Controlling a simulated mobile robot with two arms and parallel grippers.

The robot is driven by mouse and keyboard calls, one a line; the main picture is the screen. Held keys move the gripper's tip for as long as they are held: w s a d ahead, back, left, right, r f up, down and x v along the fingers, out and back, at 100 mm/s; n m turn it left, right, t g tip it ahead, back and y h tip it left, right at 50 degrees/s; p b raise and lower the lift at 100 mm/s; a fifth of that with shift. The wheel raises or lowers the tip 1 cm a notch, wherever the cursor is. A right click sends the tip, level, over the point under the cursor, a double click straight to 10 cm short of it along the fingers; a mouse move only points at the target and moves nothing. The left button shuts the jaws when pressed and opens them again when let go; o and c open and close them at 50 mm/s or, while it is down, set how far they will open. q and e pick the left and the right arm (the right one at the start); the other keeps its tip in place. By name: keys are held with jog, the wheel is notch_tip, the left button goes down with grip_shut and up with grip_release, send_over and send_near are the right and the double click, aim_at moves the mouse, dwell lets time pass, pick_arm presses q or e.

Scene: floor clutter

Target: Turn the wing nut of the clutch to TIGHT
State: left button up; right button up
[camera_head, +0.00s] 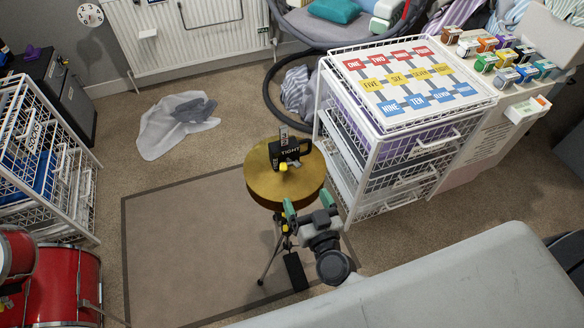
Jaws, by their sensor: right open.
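A round brass cymbal (262,190) sits level on a black tripod stand (268,262). The clutch (287,150) stands up at its middle, a black block with the white word TIGHT and an upright pale tag above it. A small yellow piece (284,167) at the block's lower front looks like the wing nut; it is too small to tell how it is turned. My right gripper (309,204), with green fingertips, is open and empty at the cymbal's near right edge, apart from the yellow piece. Contact with the cymbal cannot be told. My left gripper is out of view.
A white wire drawer unit (352,172) stands close to the right of the cymbal. A wire rack (62,195) and red drums (62,285) stand at the left. A plastic bag (160,132) lies behind on the carpet. The brown mat (180,250) is clear to the left.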

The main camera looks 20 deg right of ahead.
aim_at(292, 168)
jog(key=w, duration=1)
jog(key=shift+w+a, duration=0.15)
jog(key=shift+w, duration=0.15)
jog(key=c, duration=0.9)
